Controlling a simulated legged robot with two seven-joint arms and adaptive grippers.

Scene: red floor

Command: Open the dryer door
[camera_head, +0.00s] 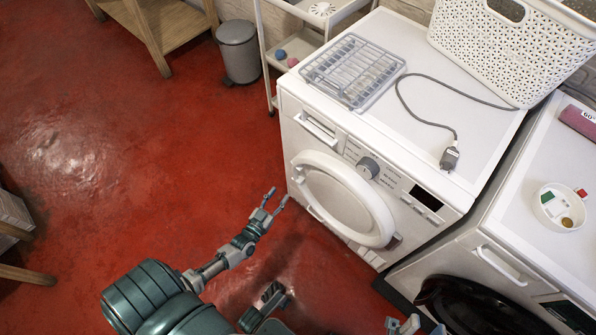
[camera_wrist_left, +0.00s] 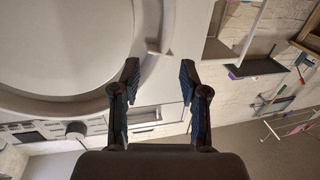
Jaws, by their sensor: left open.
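A white front-loading machine (camera_head: 300,105) stands at the middle right. Its round door has a thick white ring (camera_head: 375,200) and looks shut. A dark notch (camera_head: 394,241) shows at the ring's right edge. My left gripper (camera_head: 275,198) is open and empty, just left of the ring and apart from it in the head view. In the left wrist view the open fingers (camera_wrist_left: 158,72) point toward the machine front, with the curved door ring (camera_wrist_left: 55,108) at upper left. Part of my right gripper (camera_head: 408,325) shows at the bottom edge; its jaws are mostly cut off.
A second machine (camera_head: 490,225) with a dark round door (camera_head: 470,306) stands at right. A grey rack (camera_head: 353,70), a cable plug (camera_head: 450,157) and a white basket (camera_head: 510,60) are on the first machine. A bin (camera_head: 238,52) and shelf cart stand behind.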

